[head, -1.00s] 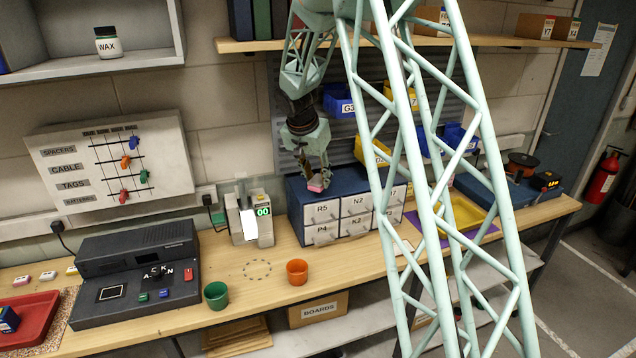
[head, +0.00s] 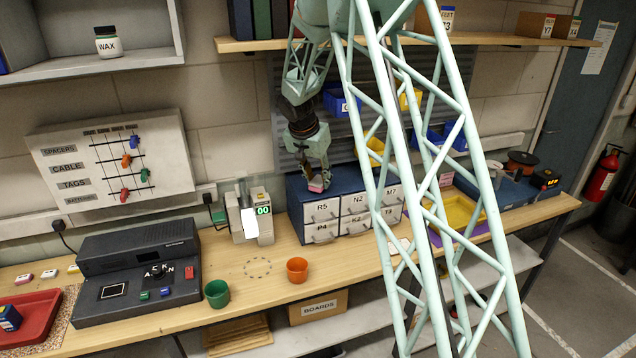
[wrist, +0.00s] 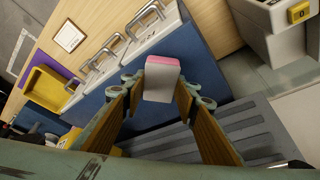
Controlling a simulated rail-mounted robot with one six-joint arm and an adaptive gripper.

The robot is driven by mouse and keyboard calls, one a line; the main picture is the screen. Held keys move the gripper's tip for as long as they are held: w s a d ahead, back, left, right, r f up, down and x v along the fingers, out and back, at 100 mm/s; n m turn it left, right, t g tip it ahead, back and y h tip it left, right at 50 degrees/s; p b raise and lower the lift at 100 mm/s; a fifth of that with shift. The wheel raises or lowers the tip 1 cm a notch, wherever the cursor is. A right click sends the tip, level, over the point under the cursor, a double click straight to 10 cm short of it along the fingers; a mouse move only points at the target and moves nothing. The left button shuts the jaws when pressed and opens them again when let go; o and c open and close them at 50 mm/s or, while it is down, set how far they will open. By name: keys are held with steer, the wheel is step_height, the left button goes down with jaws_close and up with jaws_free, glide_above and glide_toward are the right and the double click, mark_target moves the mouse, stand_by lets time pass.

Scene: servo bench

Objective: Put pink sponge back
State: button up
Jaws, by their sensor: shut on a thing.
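The pink sponge (wrist: 161,78), pale grey with a pink face, is held between the fingertips of my gripper (wrist: 160,92) in the wrist view. From these views I cannot tell whether the sponge touches the cabinet top. The yellow tray (head: 460,211) sits on a purple mat (head: 488,229) right of the cabinet.
A green cup (head: 216,293) and an orange cup (head: 297,270) stand on the bench front. A dispenser with a green display (head: 250,218) stands left of the cabinet. My lattice arm crosses the right side. A red tray (head: 30,316) lies far left.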

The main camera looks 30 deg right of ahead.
steer(key=shift+f, duration=0.65)
steer(key=shift+f, duration=0.15)
steer(key=o, duration=0.8)
steer(key=shift+r, duration=0.25)
steer(key=v, duration=1.1)
steer(key=shift+a+r+b, duration=0.15)
steer(key=shift+r+b, duration=0.15)
steer(key=shift+r, duration=0.1)
steer(key=shift+s, duration=0.1)
